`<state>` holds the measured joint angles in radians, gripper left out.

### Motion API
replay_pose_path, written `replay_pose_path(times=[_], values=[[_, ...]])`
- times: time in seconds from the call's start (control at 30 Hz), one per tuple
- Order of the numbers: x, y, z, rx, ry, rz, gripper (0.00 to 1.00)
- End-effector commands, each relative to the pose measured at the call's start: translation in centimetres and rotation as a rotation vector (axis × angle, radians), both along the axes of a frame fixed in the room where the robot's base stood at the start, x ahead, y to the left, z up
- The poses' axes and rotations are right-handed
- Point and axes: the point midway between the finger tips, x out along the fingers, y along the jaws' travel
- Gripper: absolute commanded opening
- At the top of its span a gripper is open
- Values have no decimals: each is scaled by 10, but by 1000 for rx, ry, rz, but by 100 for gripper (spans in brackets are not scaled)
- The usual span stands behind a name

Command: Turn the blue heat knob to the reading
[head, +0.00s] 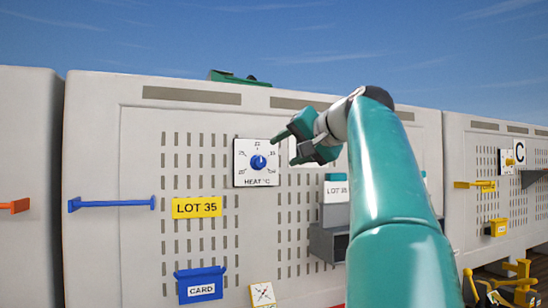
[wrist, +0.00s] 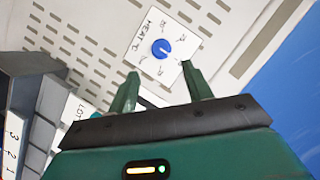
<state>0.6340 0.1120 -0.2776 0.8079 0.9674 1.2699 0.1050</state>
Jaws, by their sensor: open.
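The blue heat knob (head: 258,162) sits in the middle of a white square dial plate (head: 243,178) marked HEAT °C, on the pale wall panel. Small numbers ring the knob; most are too small to read surely. A pale pointer mark shows on the knob, but its exact reading is unclear. My gripper (head: 285,149) is open and empty, just right of the plate. In the wrist view the knob (wrist: 161,49) lies ahead of my open gripper (wrist: 160,74), beyond the fingertips and apart from them, with the plate turned.
A yellow LOT 35 sign (head: 197,207) is below left of the dial. A blue CARD holder (head: 200,285) hangs lower. A blue bar handle (head: 112,203) juts out at left. A grey box (head: 325,243) sticks out below my gripper.

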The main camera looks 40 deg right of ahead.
Motion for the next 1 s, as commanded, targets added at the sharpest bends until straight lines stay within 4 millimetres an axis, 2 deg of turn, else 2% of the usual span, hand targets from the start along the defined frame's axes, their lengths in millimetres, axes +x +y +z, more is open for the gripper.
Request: replay_pose_path(times=[0.1, 0.3, 1.0], values=[[-21, -1, 6, 0, -1, -1, 50], [-37, -1, 10, -1, 1, 0, 50], [-37, -1, 10, -1, 0, 0, 50]])
